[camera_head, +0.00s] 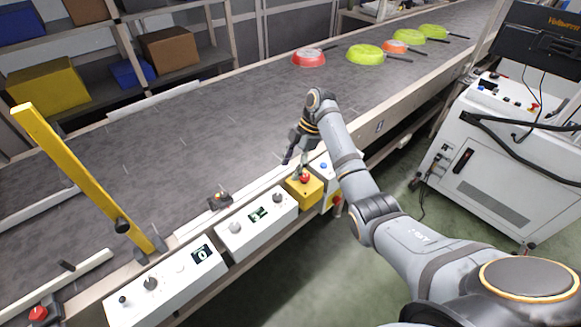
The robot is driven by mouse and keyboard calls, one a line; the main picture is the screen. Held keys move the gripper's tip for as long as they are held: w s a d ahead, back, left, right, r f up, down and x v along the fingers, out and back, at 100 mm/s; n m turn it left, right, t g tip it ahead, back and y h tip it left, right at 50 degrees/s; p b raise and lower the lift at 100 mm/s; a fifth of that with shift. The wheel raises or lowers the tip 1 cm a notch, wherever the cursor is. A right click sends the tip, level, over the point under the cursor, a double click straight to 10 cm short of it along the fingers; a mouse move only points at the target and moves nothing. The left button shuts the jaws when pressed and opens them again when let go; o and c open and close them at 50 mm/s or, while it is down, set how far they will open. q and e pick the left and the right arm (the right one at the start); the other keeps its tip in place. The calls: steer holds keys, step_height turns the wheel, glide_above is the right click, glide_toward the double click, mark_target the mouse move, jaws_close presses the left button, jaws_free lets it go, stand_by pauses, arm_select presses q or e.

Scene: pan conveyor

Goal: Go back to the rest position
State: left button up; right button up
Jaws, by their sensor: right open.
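My right gripper (294,157) is open and dark, and points down over the near edge of the conveyor (200,130). It hangs close to a yellow box with a red button (304,190) on the conveyor's front side; I cannot tell whether it touches it. No object shows between its fingers. My right arm comes in from the lower right. My left gripper is not in the picture.
Red (309,57), yellow-green (364,54), orange (394,47) and green (433,31) pans lie upside down at the belt's far end. A yellow bar (80,175) slants up at the left. White control panels (256,222) line the front. A white machine (511,160) stands at the right.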

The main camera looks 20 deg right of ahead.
steer(key=s+f+m, duration=0.1)
steer(key=f, duration=0.1)
steer(key=s+f+m, duration=0.1)
steer(key=f, duration=0.1)
steer(key=s+f+m+h, duration=0.1)
steer(key=s, duration=0.1)
steer(key=shift+f, duration=0.4)
steer(key=s+f+m+t+h, duration=0.2)
steer(key=s+f+m, duration=0.3)
steer(key=s, duration=0.3)
steer(key=s+d+r+m+t+h, duration=0.1)
steer(key=s+m, duration=0.4)
steer(key=s, duration=0.3)
steer(key=s+d+r+m+t+h, duration=0.1)
steer(key=s+r+m+h, duration=0.1)
steer(key=s+m, duration=0.45)
steer(key=s+d+f+n+g, duration=0.1)
steer(key=s+f, duration=0.1)
steer(key=f, duration=1.1)
steer(key=s+d+f, duration=0.2)
steer(key=f, duration=1.1)
steer(key=s+f+g, duration=0.1)
steer(key=s+f, duration=1.5)
steer(key=s, duration=0.2)
steer(key=shift+s+d+f+y, duration=0.15)
steer(key=shift+s+d+y, duration=0.05)
steer(key=shift+d+y, duration=0.15)
